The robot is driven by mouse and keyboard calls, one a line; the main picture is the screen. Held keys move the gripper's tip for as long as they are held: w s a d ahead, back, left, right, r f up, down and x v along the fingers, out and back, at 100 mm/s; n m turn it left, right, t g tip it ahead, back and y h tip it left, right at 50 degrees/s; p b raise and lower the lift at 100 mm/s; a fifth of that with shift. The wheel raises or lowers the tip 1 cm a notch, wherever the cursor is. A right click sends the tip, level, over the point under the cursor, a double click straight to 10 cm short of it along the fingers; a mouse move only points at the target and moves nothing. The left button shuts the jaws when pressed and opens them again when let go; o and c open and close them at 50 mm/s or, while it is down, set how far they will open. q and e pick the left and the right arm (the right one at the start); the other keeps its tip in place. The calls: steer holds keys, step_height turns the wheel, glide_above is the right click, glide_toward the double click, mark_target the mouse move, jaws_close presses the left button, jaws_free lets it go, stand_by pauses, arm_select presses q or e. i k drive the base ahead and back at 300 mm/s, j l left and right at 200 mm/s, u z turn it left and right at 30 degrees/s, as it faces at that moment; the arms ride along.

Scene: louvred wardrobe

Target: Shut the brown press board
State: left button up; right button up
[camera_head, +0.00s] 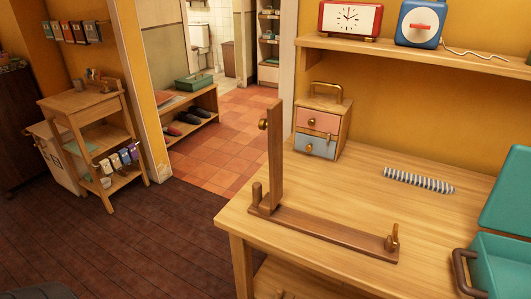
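The brown press board stands open on the wooden table. Its upper board (275,155) rises almost upright from the left end, with a small brass knob (263,124) on its left side near the top. Its lower board (325,233) lies flat along the table's front edge. A short peg (257,193) stands at the left end by the joint. A brass fastener (392,238) sticks up at the right end of the lower board. Neither of my grippers shows in the head view, and nothing touches the press board.
A striped roll (418,180) lies behind the lower board. A small chest with pink and blue drawers (322,128) stands at the table's back left. An open teal box (500,262) sits at the right. The tabletop (360,190) between them is clear. A shelf (420,56) hangs above.

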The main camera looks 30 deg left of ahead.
mark_target(274, 122)
steer(key=j+z, duration=0.3)
steer(key=j, duration=1.6)
steer(key=k+j+z, duration=0.1)
steer(key=j+z, duration=0.2)
steer(key=j, duration=0.1)
